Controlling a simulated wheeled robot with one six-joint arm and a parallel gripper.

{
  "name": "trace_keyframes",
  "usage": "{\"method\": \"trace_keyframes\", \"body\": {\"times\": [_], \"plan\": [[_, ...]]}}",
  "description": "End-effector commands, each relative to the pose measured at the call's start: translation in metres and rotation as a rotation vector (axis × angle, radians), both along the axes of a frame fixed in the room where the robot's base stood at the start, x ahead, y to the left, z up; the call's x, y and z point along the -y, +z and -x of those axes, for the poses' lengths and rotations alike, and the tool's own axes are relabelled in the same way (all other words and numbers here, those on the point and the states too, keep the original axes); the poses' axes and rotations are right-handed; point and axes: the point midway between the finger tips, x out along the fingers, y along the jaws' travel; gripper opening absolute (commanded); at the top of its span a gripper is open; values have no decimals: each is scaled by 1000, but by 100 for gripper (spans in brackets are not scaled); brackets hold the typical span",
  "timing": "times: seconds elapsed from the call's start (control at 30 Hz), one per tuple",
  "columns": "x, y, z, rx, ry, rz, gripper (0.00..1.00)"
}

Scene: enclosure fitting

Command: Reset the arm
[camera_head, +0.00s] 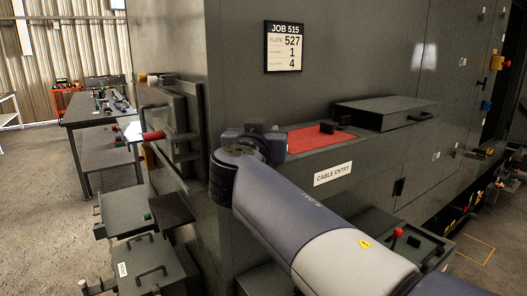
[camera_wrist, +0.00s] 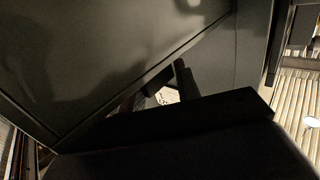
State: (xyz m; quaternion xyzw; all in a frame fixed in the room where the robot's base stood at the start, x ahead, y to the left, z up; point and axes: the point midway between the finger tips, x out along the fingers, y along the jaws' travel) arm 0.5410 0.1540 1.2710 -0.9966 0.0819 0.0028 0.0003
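My arm (camera_head: 300,220) reaches from the lower right of the head view up to the middle, beside the corner of a large dark grey enclosure (camera_head: 235,60). Its wrist end (camera_head: 243,150) is bent in front of the shelf by the "CABLE ENTRY" label (camera_head: 333,174). My gripper (camera_wrist: 155,88) shows in the wrist view as two dark fingers standing apart, with a lit gap and nothing clearly held between them. Its fingers are not clear in the head view. A dark enclosure panel (camera_wrist: 80,60) fills the upper left of the wrist view.
A red mat (camera_head: 308,140) with a small black block and a grey box (camera_head: 385,112) lie on the shelf right of my wrist. A bracketed panel (camera_head: 160,120) stands left of the corner. Grey handled boxes (camera_head: 150,262) sit lower left. A workbench (camera_head: 90,112) stands behind.

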Motion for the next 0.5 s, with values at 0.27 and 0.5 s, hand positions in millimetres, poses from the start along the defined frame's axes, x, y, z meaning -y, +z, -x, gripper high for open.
{"method": "trace_keyframes", "body": {"times": [0.27, 0.5], "plan": [[-1, 4, 0, -1, -115, 2, 31], [-1, 2, 1, 4, -161, 2, 31]]}}
